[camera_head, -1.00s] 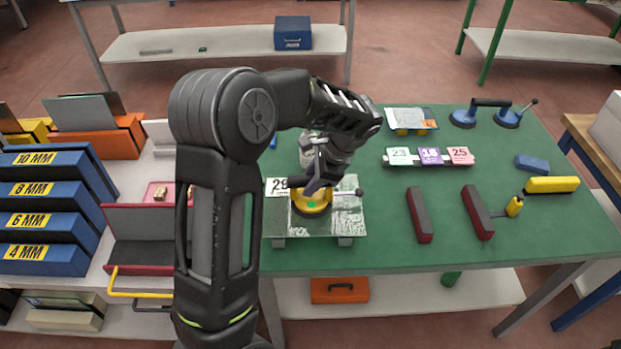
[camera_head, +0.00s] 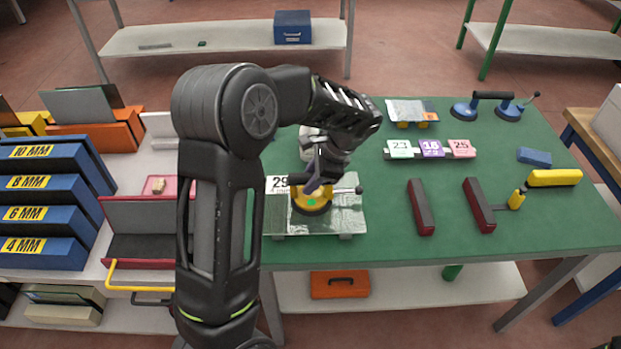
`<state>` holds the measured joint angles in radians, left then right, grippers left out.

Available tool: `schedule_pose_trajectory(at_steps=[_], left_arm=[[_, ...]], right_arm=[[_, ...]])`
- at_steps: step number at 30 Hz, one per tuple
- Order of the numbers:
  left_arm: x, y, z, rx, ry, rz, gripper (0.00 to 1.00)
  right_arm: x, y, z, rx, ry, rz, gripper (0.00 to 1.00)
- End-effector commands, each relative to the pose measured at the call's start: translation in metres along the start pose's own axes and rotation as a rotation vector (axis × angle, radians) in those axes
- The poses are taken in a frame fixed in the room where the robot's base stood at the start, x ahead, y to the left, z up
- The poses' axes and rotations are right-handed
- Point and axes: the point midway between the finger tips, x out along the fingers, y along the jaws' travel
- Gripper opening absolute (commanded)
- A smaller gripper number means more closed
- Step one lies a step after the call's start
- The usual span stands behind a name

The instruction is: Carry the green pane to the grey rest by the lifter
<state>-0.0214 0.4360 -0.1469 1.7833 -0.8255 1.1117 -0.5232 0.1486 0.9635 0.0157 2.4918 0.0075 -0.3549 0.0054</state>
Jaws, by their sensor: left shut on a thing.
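A clear pane with a faint green tint (camera_head: 345,217) lies level at the table's left front, with two grey support feet (camera_head: 345,237) just below its front edge. I cannot tell whether it touches them. A yellow suction cup (camera_head: 325,202) with a dark handle sits on the pane. My left gripper (camera_head: 318,184) is shut on that handle, and the arm hides part of it. The blue two-cup lifter (camera_head: 493,96) is at the back right. Two bars with grey tops and dark red sides (camera_head: 421,207) (camera_head: 478,207) lie right of centre.
A white "29" tag (camera_head: 277,184) is at the pane's back left. Another pane (camera_head: 408,109) lies on yellow supports at the back. Coloured number tags (camera_head: 431,149) stand in mid-table. A yellow bar (camera_head: 554,178) and blue block (camera_head: 534,156) are at right. Green table (camera_head: 380,235) is bare between pane and bars.

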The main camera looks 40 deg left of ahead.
Motion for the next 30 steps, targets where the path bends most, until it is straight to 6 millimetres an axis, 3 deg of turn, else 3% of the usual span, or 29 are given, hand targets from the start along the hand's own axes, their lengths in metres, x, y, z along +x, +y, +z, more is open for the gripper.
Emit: schedule_pose_trajectory(at_steps=[22,23,30], left_arm=[[0.0054,0.0001,-0.0027,-0.001,0.001,-0.004,0.0],[0.0048,0.0,-0.0025,-0.001,0.001,-0.004,0.31],[0.0056,0.0007,-0.0026,0.0,0.001,-0.002,0.51]], right_arm=[[0.0048,0.0018,0.0,0.0,0.0,0.0,0.0],[0.0043,0.0016,0.0,0.0,0.0,0.0,0.0],[0.0044,0.0016,0.0,0.0,0.0,0.0,0.0]])
